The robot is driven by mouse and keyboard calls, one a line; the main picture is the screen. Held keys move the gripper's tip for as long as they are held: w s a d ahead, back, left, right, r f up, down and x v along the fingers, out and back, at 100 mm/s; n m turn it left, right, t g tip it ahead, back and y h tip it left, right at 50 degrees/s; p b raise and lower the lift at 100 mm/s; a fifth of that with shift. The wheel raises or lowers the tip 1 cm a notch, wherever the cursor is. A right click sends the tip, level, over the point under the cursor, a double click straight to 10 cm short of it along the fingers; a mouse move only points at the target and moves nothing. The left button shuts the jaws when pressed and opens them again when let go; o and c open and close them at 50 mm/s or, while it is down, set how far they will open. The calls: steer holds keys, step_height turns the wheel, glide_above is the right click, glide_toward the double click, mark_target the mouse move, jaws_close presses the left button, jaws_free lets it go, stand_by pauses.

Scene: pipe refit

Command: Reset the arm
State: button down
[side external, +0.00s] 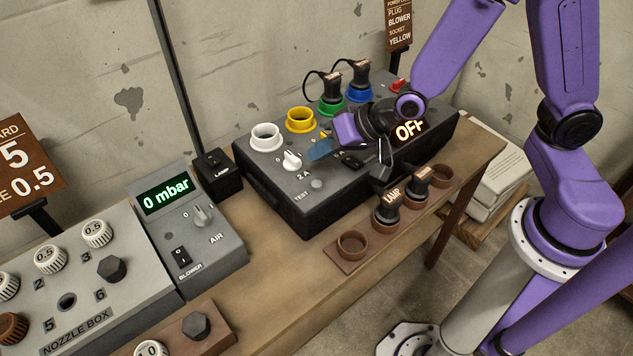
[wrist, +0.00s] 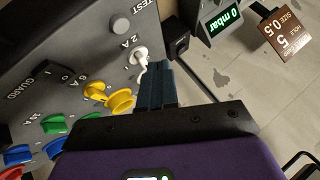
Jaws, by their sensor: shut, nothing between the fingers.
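My gripper (side external: 321,149) is shut and empty, with its blue fingertips above the black power box (side external: 300,206), close to the white 2 A knob (side external: 291,160). In the wrist view the blue fingers (wrist: 160,84) are together, beside the white knob (wrist: 140,54) and the yellow knob (wrist: 122,103). I cannot tell whether the fingertips touch the knob. My purple arm comes in from the right in the side view. The box's display (side external: 409,130) reads OFF.
White (side external: 265,137) and yellow (side external: 300,119) sockets sit empty; two plugs stand in the green and blue sockets. A brown rack (side external: 352,246) in front holds plugs, one marked LAMP. The air unit (side external: 167,196) reads 0 mbar, beside the nozzle box (side external: 75,333).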

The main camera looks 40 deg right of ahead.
steer(key=s+d+r+n+g+h, duration=0.2)
steer(key=s+d+n, duration=0.4)
steer(key=s, duration=0.5)
steer(key=s+d+r+n+g+h, duration=0.3)
steer(key=s+d+r+n+g, duration=0.2)
steer(key=s, duration=0.7)
steer(key=d+r+n, duration=0.1)
steer(key=d+n, duration=0.1)
steer(key=n, duration=0.1)
